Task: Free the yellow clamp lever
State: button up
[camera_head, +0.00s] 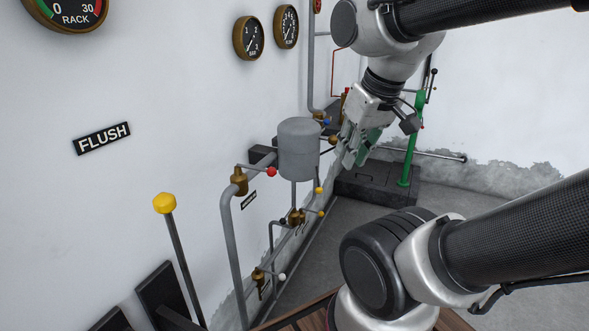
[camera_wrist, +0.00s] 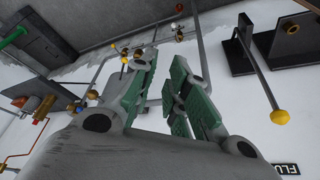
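Several yellow-ended levers are in view, and I cannot tell which is the clamp lever. In the head view a large one has a yellow knob (camera_head: 164,203) on a dark rod at the left. Two smaller yellow knobs, an upper one (camera_head: 318,190) and a lower one (camera_head: 322,213), are on the pipework below the grey canister (camera_head: 299,148). In the wrist view the large yellow knob (camera_wrist: 279,117) shows at the right. My gripper (camera_head: 355,152) is in the air right of the canister, pointing down. Its green-padded fingers (camera_wrist: 163,64) are apart with nothing between them.
A red knob (camera_head: 271,172) and a white knob (camera_head: 282,277) sit on valves along the grey wall pipes. A green post (camera_head: 412,140) stands behind my gripper. A FLUSH plate (camera_head: 102,138) and gauges are on the white wall. Floor right of the pipes is clear.

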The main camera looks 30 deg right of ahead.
jog(key=o, duration=0.4)
jog(key=d+f+m+g, duration=0.2)
jog(key=d+f, duration=0.2)
jog(key=f, duration=0.1)
jog(key=shift+s+d+m+g, duration=0.3)
jog(key=shift+g, duration=0.1)
jog(key=m+t+y, duration=0.8)
jog(key=m+t, duration=0.7)
jog(key=m, duration=1.5)
send_near(319, 191)
jog(key=w, duration=0.3)
jog(key=x, duration=0.7)
jog(key=shift+w+a+f, duration=0.3)
jog(key=shift+f, duration=0.05)
grip_shut()
